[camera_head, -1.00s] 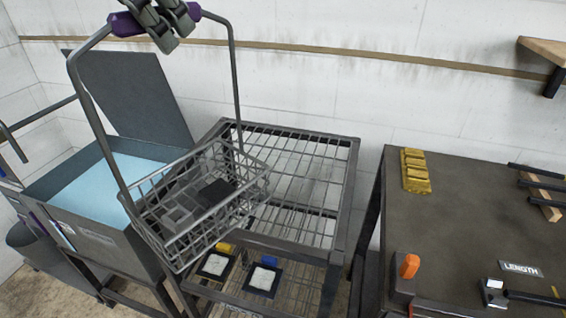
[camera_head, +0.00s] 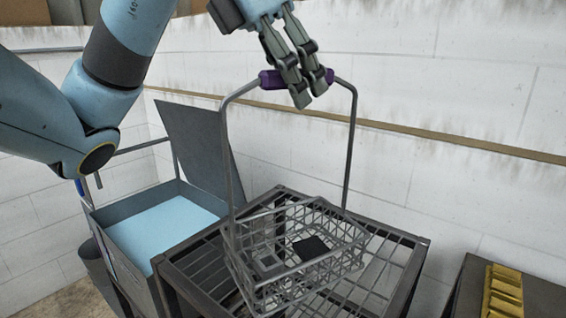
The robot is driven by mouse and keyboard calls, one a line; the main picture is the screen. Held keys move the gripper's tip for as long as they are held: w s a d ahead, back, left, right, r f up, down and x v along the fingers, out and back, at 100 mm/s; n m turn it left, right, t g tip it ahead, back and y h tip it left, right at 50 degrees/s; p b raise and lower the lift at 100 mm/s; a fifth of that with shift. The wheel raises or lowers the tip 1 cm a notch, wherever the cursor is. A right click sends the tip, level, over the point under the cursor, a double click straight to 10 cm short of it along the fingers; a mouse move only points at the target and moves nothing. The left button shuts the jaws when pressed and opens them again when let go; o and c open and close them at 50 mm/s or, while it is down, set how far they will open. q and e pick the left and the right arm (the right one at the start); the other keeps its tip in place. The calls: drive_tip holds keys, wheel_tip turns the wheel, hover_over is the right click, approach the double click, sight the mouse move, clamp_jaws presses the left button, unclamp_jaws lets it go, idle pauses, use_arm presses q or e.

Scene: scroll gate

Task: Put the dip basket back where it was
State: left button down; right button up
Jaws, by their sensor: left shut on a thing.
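The dip basket (camera_head: 290,283) is a grey wire basket with a tall hoop handle and a purple grip (camera_head: 271,79). My left gripper (camera_head: 306,92) is shut on the purple grip and holds the basket from above. The basket hangs slightly tilted in front of or over the grey wire rack (camera_head: 194,272); I cannot tell whether it touches the rack. A dark square piece (camera_head: 311,247) and a grey blocky piece (camera_head: 267,262) lie in the basket. My right gripper is out of view.
An open grey tank (camera_head: 118,246) with pale blue liquid (camera_head: 160,228) and a raised lid (camera_head: 207,135) stands left of the rack. A dark table with gold bars (camera_head: 503,293) is at the lower right. A white block wall stands behind.

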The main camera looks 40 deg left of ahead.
use_arm(q)
drive_tip(key=shift+w+a+f+b, duration=0.2)
drive_tip(key=shift+f+b, duration=0.1)
drive_tip(key=shift+b, duration=0.1)
drive_tip(key=w+a+f+b, duration=0.1)
drive_tip(key=w+a+f, duration=0.4)
drive_tip(key=a+f, duration=0.2)
wheel_tip(320, 180, down, 2)
drive_tip(key=shift+a+f, duration=0.1)
drive_tip(key=shift+a, duration=0.3)
drive_tip(key=shift+f+b, duration=0.15)
drive_tip(key=shift+b, duration=0.25)
drive_tip(key=c, duration=1.2)
unclamp_jaws()
